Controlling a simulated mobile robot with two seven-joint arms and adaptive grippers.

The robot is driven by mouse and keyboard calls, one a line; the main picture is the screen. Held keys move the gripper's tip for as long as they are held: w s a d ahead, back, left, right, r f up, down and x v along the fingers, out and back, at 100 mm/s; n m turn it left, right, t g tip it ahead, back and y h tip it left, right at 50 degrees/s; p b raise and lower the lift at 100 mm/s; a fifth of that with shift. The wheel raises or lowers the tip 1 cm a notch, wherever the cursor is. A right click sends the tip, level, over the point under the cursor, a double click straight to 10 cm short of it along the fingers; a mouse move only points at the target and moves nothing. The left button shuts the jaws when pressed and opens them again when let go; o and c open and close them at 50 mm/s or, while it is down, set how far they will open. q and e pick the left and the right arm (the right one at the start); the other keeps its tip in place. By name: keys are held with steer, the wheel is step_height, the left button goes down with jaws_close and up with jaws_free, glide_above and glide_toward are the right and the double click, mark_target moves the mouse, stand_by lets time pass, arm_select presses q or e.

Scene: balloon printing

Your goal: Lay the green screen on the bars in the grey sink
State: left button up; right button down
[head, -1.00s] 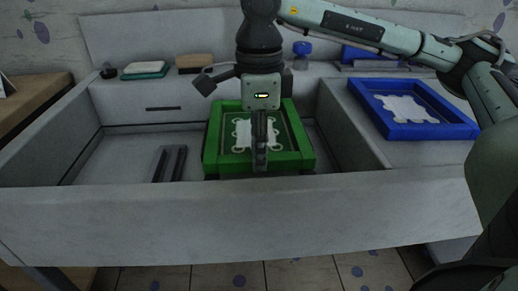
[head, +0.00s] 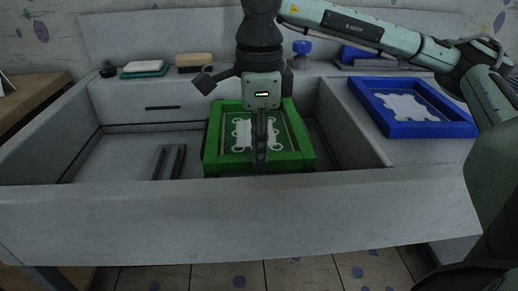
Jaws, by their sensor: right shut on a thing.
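The green screen (head: 216,143) is a green frame with a pale pattern in its middle. It is inside the grey sink (head: 180,220), right of centre in the basin. My right gripper (head: 261,160) comes down over it and is shut on its near side, hiding part of the frame. Dark bars (head: 170,162) show on the sink floor to the left of the screen. Whether bars lie under the screen is hidden, so I cannot tell if it rests on them. My left gripper is not in view.
A blue screen (head: 407,107) lies on the counter right of the basin. A green-and-white sponge (head: 144,69), a brown block (head: 195,63) and a blue-knobbed item (head: 302,47) stand on the back ledge. The sink's left part is free apart from the bars.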

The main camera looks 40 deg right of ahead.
steer(key=shift+f+b, duration=0.3)
steer(key=shift+b, duration=0.05)
stand_by(0.3)
steer(key=c, duration=1.3)
jaws_free()
step_height(320, 180, up, 12)
steer(key=shift+s+r, duration=0.1)
steer(key=shift+a, duration=0.1)
